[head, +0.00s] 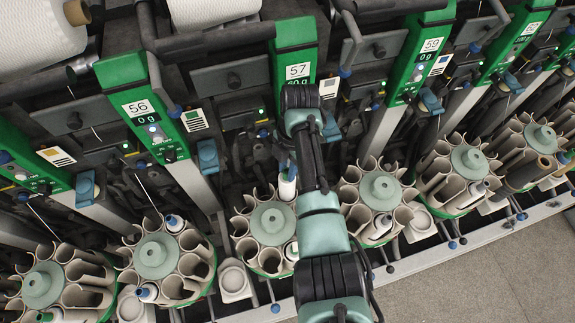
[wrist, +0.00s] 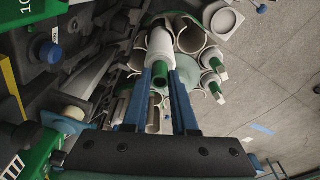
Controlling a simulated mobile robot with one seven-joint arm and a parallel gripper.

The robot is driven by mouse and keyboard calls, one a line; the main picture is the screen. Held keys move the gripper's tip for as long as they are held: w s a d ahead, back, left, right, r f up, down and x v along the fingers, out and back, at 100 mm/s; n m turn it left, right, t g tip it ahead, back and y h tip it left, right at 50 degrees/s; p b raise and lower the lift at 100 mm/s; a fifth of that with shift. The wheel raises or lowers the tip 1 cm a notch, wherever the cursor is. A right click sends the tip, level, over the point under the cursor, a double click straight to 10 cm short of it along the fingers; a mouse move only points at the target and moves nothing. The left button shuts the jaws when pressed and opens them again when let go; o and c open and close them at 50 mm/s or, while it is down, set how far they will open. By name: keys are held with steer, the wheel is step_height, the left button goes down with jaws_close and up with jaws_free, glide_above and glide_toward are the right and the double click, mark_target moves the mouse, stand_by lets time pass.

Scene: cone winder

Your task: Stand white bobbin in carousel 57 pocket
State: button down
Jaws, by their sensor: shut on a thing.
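My gripper (wrist: 160,75) is shut on the white bobbin (wrist: 160,42), gripping its green end between two blue fingers. In the head view the bobbin (head: 287,187) is partly hidden by my gripper (head: 290,168) and arm. It is at the upper right rim of the carousel (head: 270,222) below the panel marked 57 (head: 298,72). The carousel has a grey-green hub and a ring of beige pockets. In the wrist view the bobbin overlaps the pockets (wrist: 192,38); I cannot tell whether it is inside one or above it. Another white bobbin (head: 292,250) is at the carousel's lower right.
Neighbouring carousels stand left (head: 155,256) and right (head: 380,188), close by. Green panels, levers and dark machine parts crowd behind. A grey rail (head: 480,236) runs along the front, with open floor (head: 500,285) beyond at the lower right.

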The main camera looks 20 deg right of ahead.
mark_target(287, 182)
steer(key=shift+f+b, duration=0.9)
steer(key=shift+f, duration=0.5)
steer(key=shift+f+b, duration=1.85)
steer(key=shift+f, duration=0.5)
steer(key=shift+f+b, duration=0.3)
steer(key=shift+b, duration=0.15)
steer(key=shift+f+b, duration=0.45)
steer(key=shift+f, duration=0.1)
steer(key=c, duration=0.6)
jaws_free()
